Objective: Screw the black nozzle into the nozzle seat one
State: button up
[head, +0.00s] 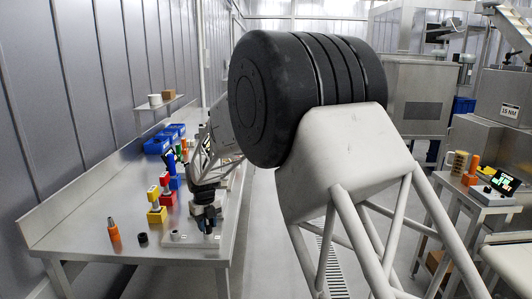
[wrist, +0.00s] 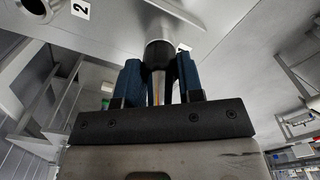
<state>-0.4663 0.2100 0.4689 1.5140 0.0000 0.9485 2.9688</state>
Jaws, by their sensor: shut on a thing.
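My gripper (head: 207,226) is low over the pale seat plate (head: 181,241) at the front of the left table. In the wrist view its two blue fingers (wrist: 160,64) are shut on a dark round piece, which I take for the black nozzle (wrist: 160,52). Its narrower part shows between the fingers. A grey metal cylinder (wrist: 155,18) lies directly beyond the nozzle, in line with it. I cannot tell if they touch or are threaded together. A ring-shaped seat (wrist: 36,6) beside a label "2" is at the upper left. The label of the nearer seat is not visible.
A short black cylinder (head: 143,239) and an orange piece with a grey tip (head: 113,232) stand on the table left of the plate. Red-and-yellow pieces (head: 156,203) and blue bins (head: 158,143) stand farther back. The wall bounds the table's left side.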

jog(key=o, duration=1.1)
jog(key=shift+n, duration=0.3)
jog(key=n, duration=0.5)
jog(key=shift+n, duration=0.3)
jog(key=n, duration=0.5)
jog(key=shift+n, duration=0.3)
